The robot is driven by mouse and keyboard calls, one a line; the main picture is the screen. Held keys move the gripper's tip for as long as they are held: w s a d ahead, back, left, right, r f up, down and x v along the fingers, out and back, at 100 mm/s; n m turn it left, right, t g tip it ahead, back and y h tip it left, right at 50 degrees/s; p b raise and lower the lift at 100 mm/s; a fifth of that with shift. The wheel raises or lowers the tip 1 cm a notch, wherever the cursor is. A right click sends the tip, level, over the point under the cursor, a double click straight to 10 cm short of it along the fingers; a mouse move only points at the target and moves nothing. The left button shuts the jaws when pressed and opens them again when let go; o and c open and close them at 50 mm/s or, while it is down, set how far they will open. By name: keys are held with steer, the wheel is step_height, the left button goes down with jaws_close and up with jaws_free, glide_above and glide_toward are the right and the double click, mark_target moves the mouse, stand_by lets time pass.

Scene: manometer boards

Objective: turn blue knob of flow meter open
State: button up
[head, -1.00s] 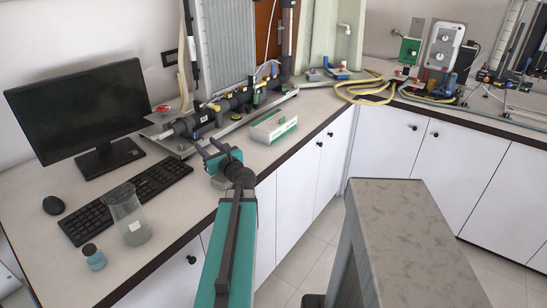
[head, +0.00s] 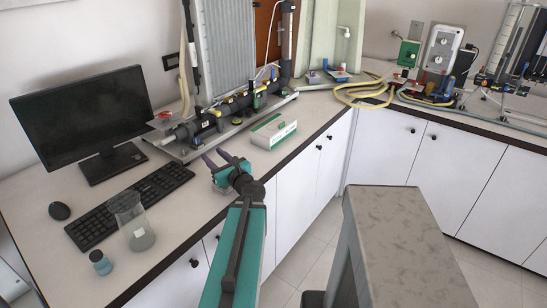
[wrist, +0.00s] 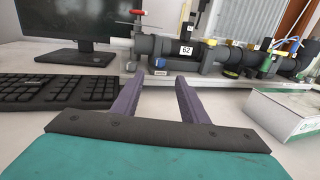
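My gripper (head: 217,158) is open and empty above the counter, between the keyboard and the black pipe assembly (head: 235,104). In the wrist view its two purple fingers (wrist: 158,95) stand apart with nothing between them, pointing at the pipe assembly (wrist: 195,53). That assembly carries a "62" tag, a red handle and a small blue part (wrist: 296,44) at right. I cannot tell whether this part is the flow meter's blue knob. In the head view, other blue parts show at the back of the counter (head: 326,64) and near the right-hand panels (head: 449,86). My gripper touches none of them.
A green-white box (head: 273,131) lies right of my gripper. Yellow hoses (head: 360,94) lie in the corner. Floor is open by the cabinets.

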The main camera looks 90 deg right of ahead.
steer(key=shift+p+v, duration=1.15)
steer(key=shift+p, duration=3.9)
